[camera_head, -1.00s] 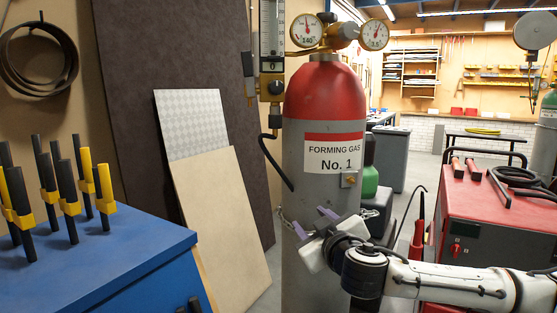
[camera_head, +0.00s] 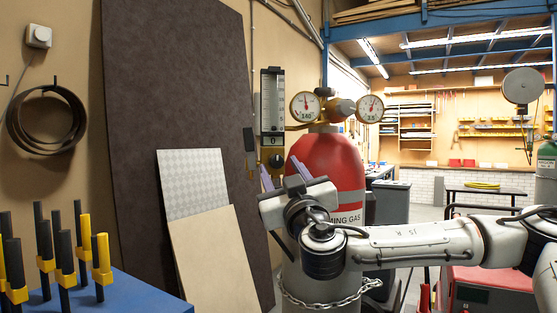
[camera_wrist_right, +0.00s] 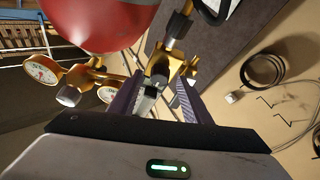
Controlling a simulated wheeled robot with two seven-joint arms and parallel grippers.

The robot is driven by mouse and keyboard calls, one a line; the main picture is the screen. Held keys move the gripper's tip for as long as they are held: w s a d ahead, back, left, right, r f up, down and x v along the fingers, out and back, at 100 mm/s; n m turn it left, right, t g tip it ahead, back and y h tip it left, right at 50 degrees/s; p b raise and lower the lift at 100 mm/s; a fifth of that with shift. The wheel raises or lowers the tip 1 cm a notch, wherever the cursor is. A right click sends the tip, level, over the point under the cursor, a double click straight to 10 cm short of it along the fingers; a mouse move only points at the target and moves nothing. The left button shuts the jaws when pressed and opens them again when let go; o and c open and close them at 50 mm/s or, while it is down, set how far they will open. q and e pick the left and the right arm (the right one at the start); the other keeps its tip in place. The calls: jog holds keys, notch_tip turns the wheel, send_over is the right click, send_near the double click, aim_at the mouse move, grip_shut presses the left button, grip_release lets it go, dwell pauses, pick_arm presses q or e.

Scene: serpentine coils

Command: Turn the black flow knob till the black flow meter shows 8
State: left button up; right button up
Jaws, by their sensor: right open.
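The black flow meter (camera_head: 272,100) stands upright left of the regulator gauges in the head view, with a clear scaled tube and a 0 on its lower plate. Its reading is too small to tell. The black flow knob (camera_head: 276,161) shows just below the meter, partly behind my right gripper. My right gripper (camera_head: 283,175) is open, its purple fingers pointing up toward the knob. In the right wrist view my right gripper (camera_wrist_right: 158,96) has its fingers apart, with brass and dark fittings beyond them. I cannot tell whether it touches the knob. My left gripper is not in view.
The red-topped gas cylinder (camera_head: 327,162) stands just behind my right arm, held by a chain (camera_head: 325,301). Two round gauges (camera_head: 306,106) (camera_head: 369,107) sit on top. Boards (camera_head: 213,250) lean at the left, beside a blue bench (camera_head: 125,292) with clamps.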

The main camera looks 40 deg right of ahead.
aim_at(276, 162)
jog(key=shift+x, duration=1.1)
